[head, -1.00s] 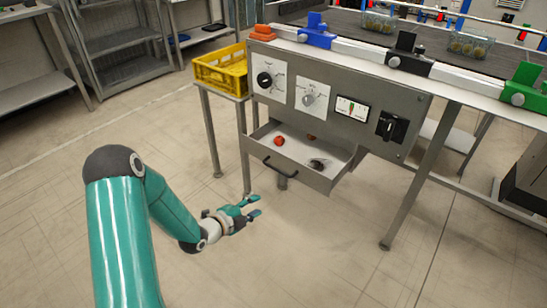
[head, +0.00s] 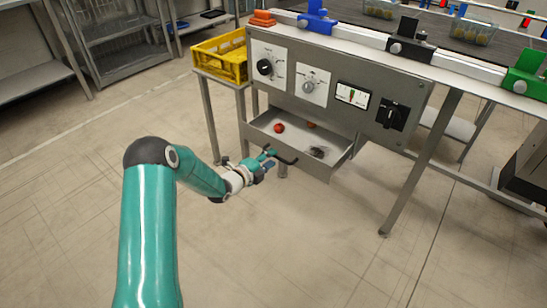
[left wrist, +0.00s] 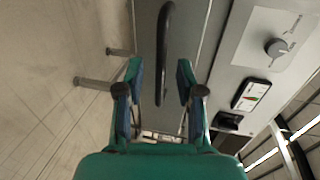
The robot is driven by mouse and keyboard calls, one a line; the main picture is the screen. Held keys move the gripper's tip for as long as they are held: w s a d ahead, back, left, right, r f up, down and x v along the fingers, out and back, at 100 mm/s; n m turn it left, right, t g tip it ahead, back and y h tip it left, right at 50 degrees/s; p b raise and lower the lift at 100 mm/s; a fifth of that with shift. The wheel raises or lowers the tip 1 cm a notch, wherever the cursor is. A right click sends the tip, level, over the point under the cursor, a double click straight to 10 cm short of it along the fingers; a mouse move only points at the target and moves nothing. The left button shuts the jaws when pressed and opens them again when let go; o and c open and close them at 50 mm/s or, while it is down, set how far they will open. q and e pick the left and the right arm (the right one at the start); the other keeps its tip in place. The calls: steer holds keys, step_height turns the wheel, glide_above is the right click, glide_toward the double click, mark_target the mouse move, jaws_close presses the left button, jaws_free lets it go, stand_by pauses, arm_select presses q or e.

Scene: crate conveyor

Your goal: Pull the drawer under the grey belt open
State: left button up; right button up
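The grey drawer (head: 314,171) under the belt's control panel stands out from its housing, with its inside showing. Its black bar handle (head: 288,161) runs across the drawer front and also shows in the left wrist view (left wrist: 164,45). My left gripper (head: 270,159) is at the left part of the handle. In the left wrist view, the gripper (left wrist: 159,72) is open, one finger on each side of the handle with gaps between. I cannot tell how deep the handle lies between the fingers. My right gripper is not in view.
A red round object (head: 279,128) and a dark object (head: 318,152) lie in the drawer. The control panel (head: 330,119) with knobs is above it. A yellow crate (head: 221,60) stands to the left. A table leg (head: 420,165) is at right. The floor in front is clear.

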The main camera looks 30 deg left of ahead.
mark_target(275, 156)
arm_select(q)
steer(key=shift+x, duration=1.55)
jaws_close()
steer(key=shift+f, duration=0.1)
